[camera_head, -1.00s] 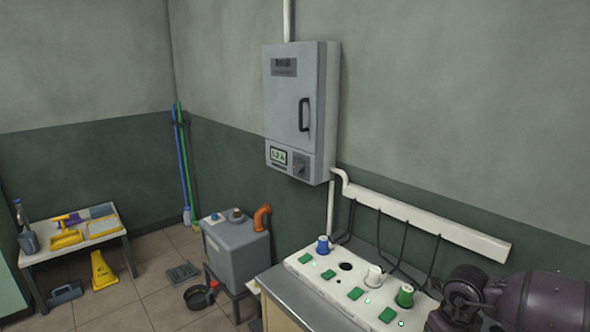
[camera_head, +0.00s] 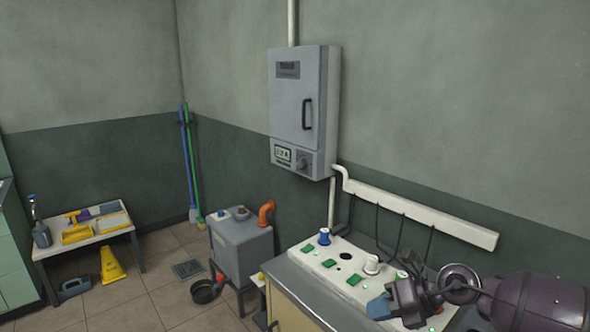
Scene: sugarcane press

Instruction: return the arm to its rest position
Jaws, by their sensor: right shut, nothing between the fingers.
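My right gripper (camera_head: 380,307) is at the lower right, on my dark purple arm that comes in from the right edge. Its bluish fingers are shut with nothing between them. They are in front of the near right end of the white panel (camera_head: 319,253) and hide part of it. I cannot tell whether they touch it. My left gripper is out of view.
The panel holds a blue plug (camera_head: 324,237), a white plug (camera_head: 371,265), an open black hole (camera_head: 344,256) and green switches. A grey wall cabinet (camera_head: 304,110) hangs behind. A grey tank (camera_head: 240,248) stands left. Floor farther left is partly clear.

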